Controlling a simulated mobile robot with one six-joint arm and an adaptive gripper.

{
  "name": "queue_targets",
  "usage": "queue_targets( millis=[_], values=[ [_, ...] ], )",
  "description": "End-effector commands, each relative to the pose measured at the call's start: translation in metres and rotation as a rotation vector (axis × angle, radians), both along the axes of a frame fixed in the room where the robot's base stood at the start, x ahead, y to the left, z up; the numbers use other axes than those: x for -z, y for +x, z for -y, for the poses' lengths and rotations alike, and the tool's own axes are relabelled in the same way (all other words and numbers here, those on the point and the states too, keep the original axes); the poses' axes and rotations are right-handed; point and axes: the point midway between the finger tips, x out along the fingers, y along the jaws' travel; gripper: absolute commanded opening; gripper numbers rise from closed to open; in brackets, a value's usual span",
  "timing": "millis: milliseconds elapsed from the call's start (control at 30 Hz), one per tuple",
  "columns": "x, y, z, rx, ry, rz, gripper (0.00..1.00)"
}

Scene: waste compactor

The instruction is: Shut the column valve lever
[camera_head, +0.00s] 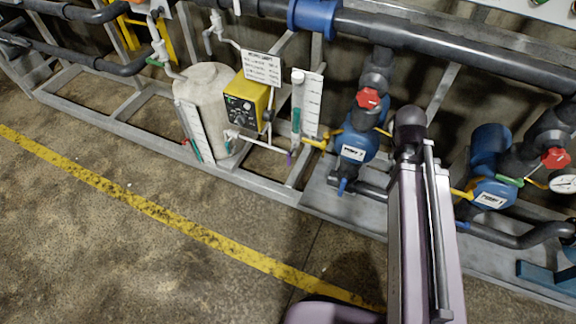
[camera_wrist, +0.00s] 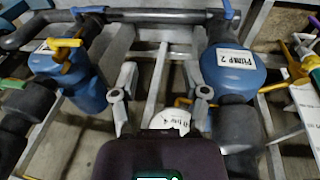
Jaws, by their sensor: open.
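The column valve lever looks to be the yellow lever (camera_head: 317,143) at the foot of the upright white-scaled column (camera_head: 311,103) in the camera_head view. In the wrist view a yellow lever (camera_wrist: 297,66) shows near the right edge, beside a white scale board (camera_wrist: 306,105). I cannot tell its exact angle. My gripper (camera_wrist: 160,92) is open and empty, its two grey fingers apart. It is over the pump pipework, left of that lever in the wrist view. The gripper is hidden behind my arm in the camera_head view.
A blue pump (camera_head: 357,146) with a red knob (camera_head: 369,98) stands beside the column; a second blue pump (camera_head: 493,192) is further right. A yellow dosing unit (camera_head: 245,103) and a pale tank (camera_head: 208,82) stand left. The floor in front is clear.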

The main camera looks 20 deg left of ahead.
Motion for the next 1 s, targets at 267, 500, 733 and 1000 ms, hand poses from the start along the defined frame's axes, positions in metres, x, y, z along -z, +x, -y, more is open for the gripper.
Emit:
queue_targets(
  millis=[267, 500, 733, 1000],
  values=[
    [0.059, 0.021, -0.041, 0.021, -0.088, 0.12, 0.59],
    [0.097, 0.035, -0.08, 0.035, -0.139, 0.24, 0.59],
    [0.131, 0.045, -0.121, 0.037, -0.167, 0.367, 0.59],
    [0.169, 0.052, -0.175, 0.028, -0.172, 0.522, 0.59]
  ],
)
